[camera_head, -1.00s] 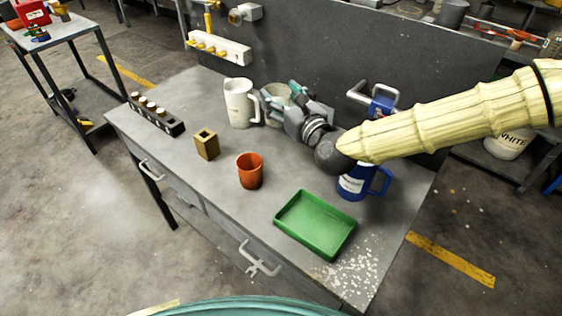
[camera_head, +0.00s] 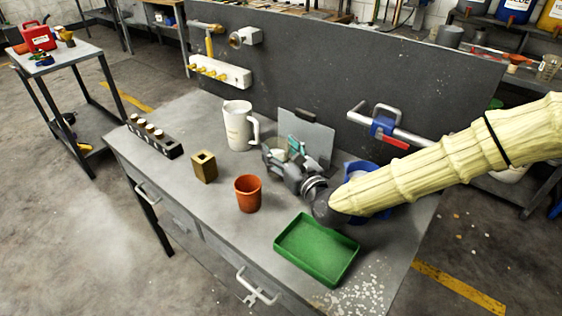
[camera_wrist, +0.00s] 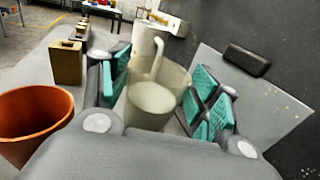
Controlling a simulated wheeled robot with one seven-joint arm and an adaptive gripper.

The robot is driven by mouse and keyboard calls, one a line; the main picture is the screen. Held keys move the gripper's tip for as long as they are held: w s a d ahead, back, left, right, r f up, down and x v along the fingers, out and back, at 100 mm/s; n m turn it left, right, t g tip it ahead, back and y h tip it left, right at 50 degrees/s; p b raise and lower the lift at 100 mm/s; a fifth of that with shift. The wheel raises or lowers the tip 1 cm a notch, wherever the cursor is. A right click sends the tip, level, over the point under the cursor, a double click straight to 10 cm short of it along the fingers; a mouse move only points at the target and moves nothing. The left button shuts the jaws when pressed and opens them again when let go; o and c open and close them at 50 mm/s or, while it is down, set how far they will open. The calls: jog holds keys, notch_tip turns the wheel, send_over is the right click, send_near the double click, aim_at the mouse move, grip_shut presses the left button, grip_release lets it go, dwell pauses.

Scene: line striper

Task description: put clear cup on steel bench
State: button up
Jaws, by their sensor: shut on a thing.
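The clear cup (camera_wrist: 150,106) is a pale translucent vessel standing between the teal finger pads in the wrist view. In the head view it shows only in part (camera_head: 274,150), beside the fingers. My gripper (camera_head: 282,152) is shut on it, low over the back middle of the grey steel bench (camera_head: 222,180). The cup looks about upright. Its base is hidden, so I cannot tell whether it touches the bench top.
A white jug (camera_head: 238,126) stands just left of my gripper, and a grey board (camera_head: 312,132) leans behind. An orange cup (camera_head: 248,193), brass block (camera_head: 204,167) and green tray (camera_head: 318,250) are nearer the front. A blue mug (camera_head: 352,172) is partly behind my arm.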

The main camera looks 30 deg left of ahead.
jog(key=shift+f+p, duration=0.3)
jog(key=shift+f, duration=1.5)
jog(key=shift+f, duration=0.1)
jog(key=o, duration=1.3)
jog(key=shift+d, duration=0.15)
jog(key=b+v, duration=0.2)
jog(key=v, duration=0.8)
jog(key=shift+v, duration=0.95)
